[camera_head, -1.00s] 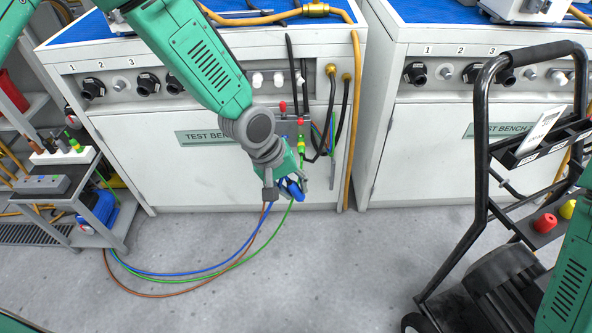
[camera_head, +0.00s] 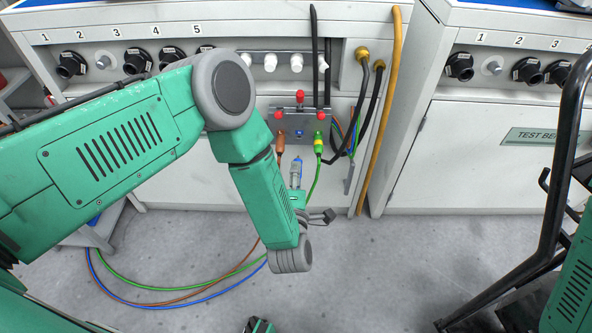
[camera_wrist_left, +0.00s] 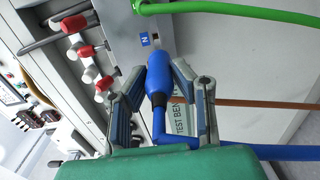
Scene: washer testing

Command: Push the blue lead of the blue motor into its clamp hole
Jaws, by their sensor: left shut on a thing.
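My left gripper (camera_wrist_left: 163,74) is shut on the blue lead's plug (camera_wrist_left: 158,78). In the left wrist view its fingers lie on both sides of the plug, with the blue cable bending away below. The plug's front end points at the grey clamp panel (camera_head: 275,126), just below the blue N label (camera_wrist_left: 146,40). A gap seems to show between plug and panel, but I cannot tell its depth. In the head view the N label (camera_head: 299,133) sits between the brown lead's plug (camera_head: 280,139) and the green lead's plug (camera_head: 319,141), both at the panel. My right gripper is not clearly in view.
Red knobs (camera_head: 322,116) stand out from the panel. Black hoses (camera_head: 372,110) and a yellow hose (camera_head: 382,120) hang to its right. The leads loop across the floor at lower left. A black-framed cart (camera_head: 553,190) stands at right. Floor between is free.

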